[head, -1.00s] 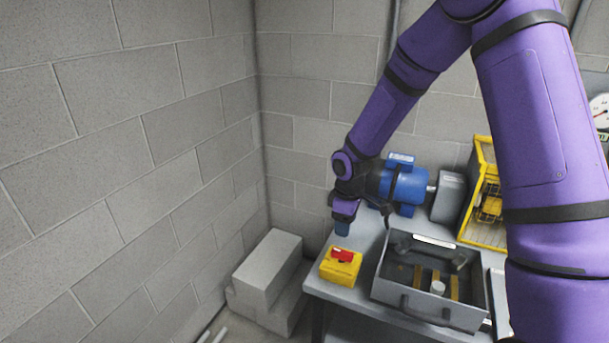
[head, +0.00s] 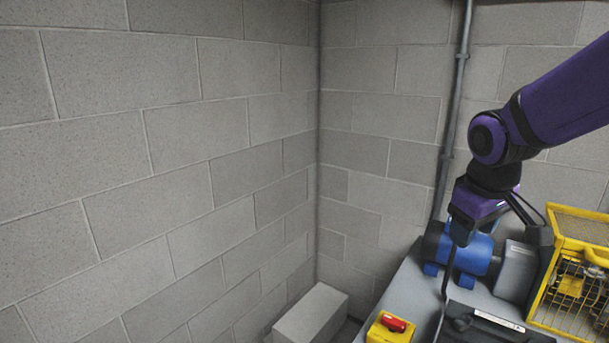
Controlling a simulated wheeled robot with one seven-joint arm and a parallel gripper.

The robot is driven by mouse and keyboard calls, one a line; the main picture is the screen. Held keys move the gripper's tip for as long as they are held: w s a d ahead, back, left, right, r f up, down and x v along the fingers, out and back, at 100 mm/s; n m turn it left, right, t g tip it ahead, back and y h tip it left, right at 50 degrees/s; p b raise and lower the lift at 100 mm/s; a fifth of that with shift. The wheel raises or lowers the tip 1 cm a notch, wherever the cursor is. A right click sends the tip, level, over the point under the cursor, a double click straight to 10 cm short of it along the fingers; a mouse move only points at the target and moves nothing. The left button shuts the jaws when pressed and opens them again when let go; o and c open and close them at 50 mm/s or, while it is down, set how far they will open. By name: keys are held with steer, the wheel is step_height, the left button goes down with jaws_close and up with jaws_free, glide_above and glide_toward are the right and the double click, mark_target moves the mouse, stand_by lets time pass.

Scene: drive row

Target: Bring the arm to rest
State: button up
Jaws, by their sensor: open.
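My purple arm reaches in from the right edge of the head view and bends at a dark joint. My gripper (head: 487,285) hangs below it, pointing down over the bench. Its dark fingers are spread apart and nothing shows between them. A blue motor (head: 468,258) is behind the gripper and partly covered by it. The fingertips are near the back of a grey toolbox (head: 490,325); I cannot tell whether they touch anything.
A yellow box with a red switch (head: 388,328) sits at the bench's (head: 405,290) left front. A yellow cage (head: 575,285) stands at the right. A conduit (head: 453,120) runs up the back wall.

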steer(key=s+r+m+t, duration=0.1)
steer(key=s+r+m, duration=0.1)
steer(key=s, duration=0.6)
steer(key=s+d+r+m+t+y, duration=0.1)
steer(key=s+r+m, duration=0.1)
steer(key=s+r, duration=0.3)
steer(key=s, duration=0.3)
steer(key=shift+s+d+m, duration=0.15)
steer(key=shift+m, duration=0.15)
